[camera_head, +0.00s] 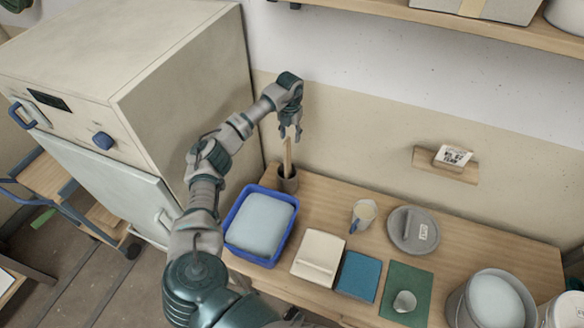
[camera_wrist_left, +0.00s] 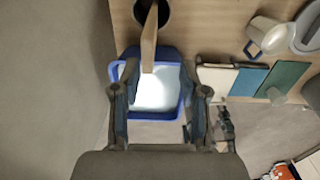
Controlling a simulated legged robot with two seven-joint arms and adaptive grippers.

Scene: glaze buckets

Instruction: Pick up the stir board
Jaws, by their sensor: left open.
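The stir board (camera_head: 288,158) is a narrow light wooden stick standing upright in a dark pot (camera_head: 287,181) at the back left of the table. My left gripper (camera_head: 291,136) is just above the board's top end in the head view, fingers pointing down. In the left wrist view the board (camera_wrist_left: 149,40) rises from the pot (camera_wrist_left: 160,14) toward the camera, its near end ahead of the open, empty fingers (camera_wrist_left: 156,92). I cannot tell whether the gripper touches the board. My right gripper is not identifiable in either view.
A blue tray (camera_head: 229,239) with a pale block stands in front of the pot. A cream board (camera_head: 317,257), a blue tile (camera_head: 358,276), a green mat (camera_head: 421,283), a jug (camera_head: 363,214) and a grey lid (camera_head: 405,232) lie right. A large cabinet (camera_head: 180,95) stands left.

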